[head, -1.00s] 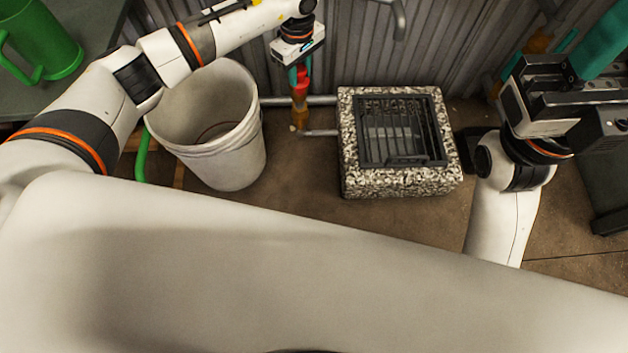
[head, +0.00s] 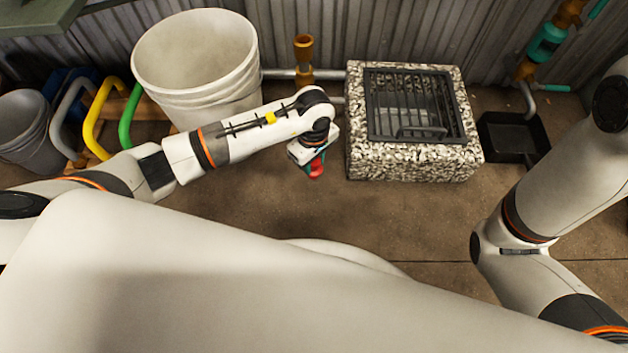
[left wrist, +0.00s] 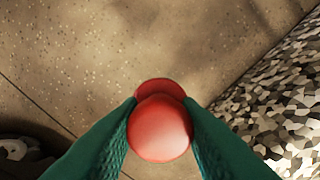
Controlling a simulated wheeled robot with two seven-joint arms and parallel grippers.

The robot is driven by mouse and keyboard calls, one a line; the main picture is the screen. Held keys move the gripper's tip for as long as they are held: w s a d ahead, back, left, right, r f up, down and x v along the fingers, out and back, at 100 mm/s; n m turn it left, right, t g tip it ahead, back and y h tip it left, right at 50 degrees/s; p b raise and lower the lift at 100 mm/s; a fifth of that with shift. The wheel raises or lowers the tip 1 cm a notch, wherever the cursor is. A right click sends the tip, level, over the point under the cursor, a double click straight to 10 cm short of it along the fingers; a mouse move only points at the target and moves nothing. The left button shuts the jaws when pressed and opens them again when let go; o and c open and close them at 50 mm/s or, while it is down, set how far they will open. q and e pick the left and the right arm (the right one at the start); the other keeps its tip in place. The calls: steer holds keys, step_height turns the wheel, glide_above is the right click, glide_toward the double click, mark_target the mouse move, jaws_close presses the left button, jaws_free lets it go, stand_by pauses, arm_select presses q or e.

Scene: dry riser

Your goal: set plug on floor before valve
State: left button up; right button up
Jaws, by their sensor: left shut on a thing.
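The red plug (left wrist: 160,128) is between the green fingertips of my left gripper (left wrist: 163,125) in the left wrist view. The gripper is shut on it. In the head view the plug (head: 316,168) shows below the left gripper (head: 314,160), above the brown floor (head: 290,215) and left of the stone-sided box. The floor lies below the plug, apart from it in the wrist view. The brass riser pipe (head: 304,52) stands open-topped at the wall behind. A teal valve (head: 547,44) sits on a pipe at the right. My right gripper is out of view.
A speckled stone box with a metal grate (head: 412,160) stands right of the left gripper. A white bucket (head: 195,60) is behind the left arm. A black tray (head: 515,135) lies right of the box. Floor in front of the box is clear.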

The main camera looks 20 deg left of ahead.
mark_target(313, 174)
arm_select(q)
step_height(313, 174, down, 6)
steer(key=b, duration=0.4)
steer(key=shift+f, duration=0.25)
steer(key=shift+r, duration=0.15)
steer(key=o, duration=1)
steer(key=shift+c, duration=0.2)
step_height(313, 174, up, 11)
steer(key=p, duration=0.8)
steer(key=shift+p, duration=0.4)
steer(key=shift+r+p, duration=0.3)
steer(key=shift+r, duration=0.2)
